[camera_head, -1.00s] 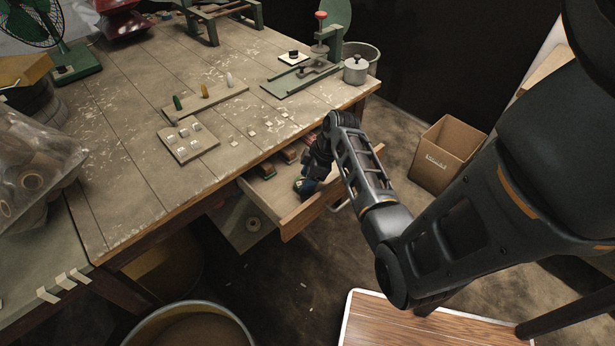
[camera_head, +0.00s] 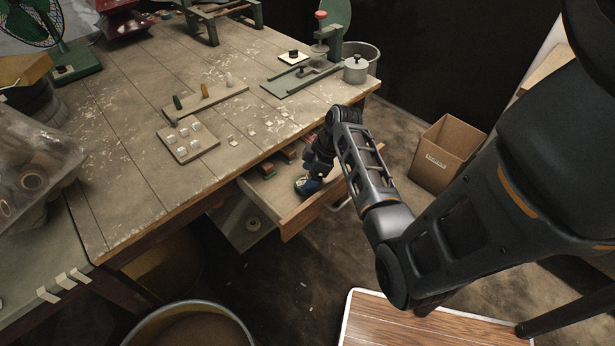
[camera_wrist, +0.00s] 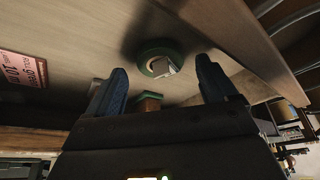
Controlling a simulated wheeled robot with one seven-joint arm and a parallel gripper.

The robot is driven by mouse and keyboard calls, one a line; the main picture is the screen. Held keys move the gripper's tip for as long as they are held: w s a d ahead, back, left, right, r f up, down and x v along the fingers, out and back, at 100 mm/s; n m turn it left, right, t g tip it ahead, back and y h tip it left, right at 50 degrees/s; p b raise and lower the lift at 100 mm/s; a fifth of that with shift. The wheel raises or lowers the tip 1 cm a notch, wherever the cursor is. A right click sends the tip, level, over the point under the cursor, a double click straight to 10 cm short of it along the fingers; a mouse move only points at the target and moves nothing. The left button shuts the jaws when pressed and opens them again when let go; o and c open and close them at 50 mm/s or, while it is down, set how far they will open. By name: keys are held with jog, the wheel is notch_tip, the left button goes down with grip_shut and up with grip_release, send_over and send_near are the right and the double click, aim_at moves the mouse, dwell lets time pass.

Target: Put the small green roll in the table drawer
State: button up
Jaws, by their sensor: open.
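The table drawer (camera_head: 304,212) is pulled open below the table's right front edge. My gripper (camera_head: 305,184) is over the drawer, inside its front panel. In the wrist view my gripper (camera_wrist: 161,65) is open, its two dark blue fingers apart. The small green roll (camera_wrist: 147,54) shows beyond and between the fingertips, apparently lying on the drawer floor with a pale piece at its middle. No finger visibly grips it. In the head view the gripper largely hides that spot.
Small blocks (camera_head: 268,173) lie at the back of the drawer. A red-and-white label (camera_wrist: 22,66) shows at the left of the wrist view. The tabletop (camera_head: 110,170) bears a tray of white pieces (camera_head: 188,141). A cardboard box (camera_head: 441,155) stands on the floor at right.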

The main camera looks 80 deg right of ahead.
jog(key=a+v, duration=0.1)
jog(key=v, duration=0.9)
jog(key=shift+s+d+r, duration=0.2)
jog(key=shift+d+r, duration=0.1)
jog(key=shift+d, duration=0.2)
dwell(0.4)
